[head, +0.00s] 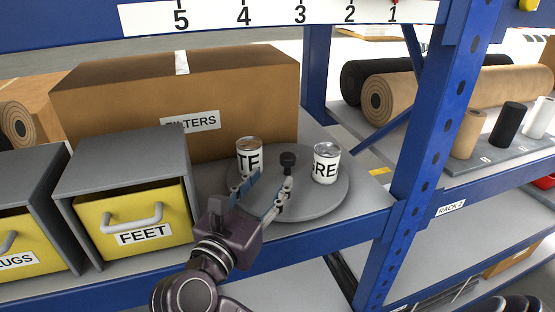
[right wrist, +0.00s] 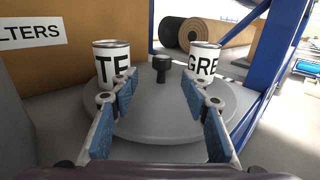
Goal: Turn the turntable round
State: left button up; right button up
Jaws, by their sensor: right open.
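The turntable (head: 314,207) is a round grey disc on the shelf, with a black knob (head: 288,160) standing up near its middle. Two cans with white labels stand on it: one marked "TE" (head: 249,157) at the left and one marked "GRE" (head: 326,163) at the right. My right gripper (head: 268,183) is open and empty over the near part of the disc, its fingers pointing at the knob. In the right wrist view the knob (right wrist: 162,69) lies beyond the fingertips, between the cans, and nothing is between the fingers. My left gripper is not in view.
A large cardboard box (head: 130,108) marked "FILTERS" stands behind and left of the turntable. Grey bins with yellow drawers, one marked "FEET" (head: 142,218), stand at the left. A blue rack post (head: 420,140) rises at the right. Rolls (head: 440,92) lie on the rack beyond.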

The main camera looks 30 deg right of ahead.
aim_at(284, 163)
jog(key=p+x, duration=0.2)
jog(key=x, duration=0.4)
jog(key=shift+d+r+p, duration=0.15)
jog(key=shift+r+p, duration=0.05)
jog(key=shift+p, duration=0.2)
jog(key=shift+w+d+f, duration=0.1)
jog(key=shift+w+d, duration=0.2)
jog(key=shift+d, duration=0.15)
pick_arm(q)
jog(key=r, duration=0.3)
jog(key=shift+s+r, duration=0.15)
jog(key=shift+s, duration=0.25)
pick_arm(e)
grip_shut()
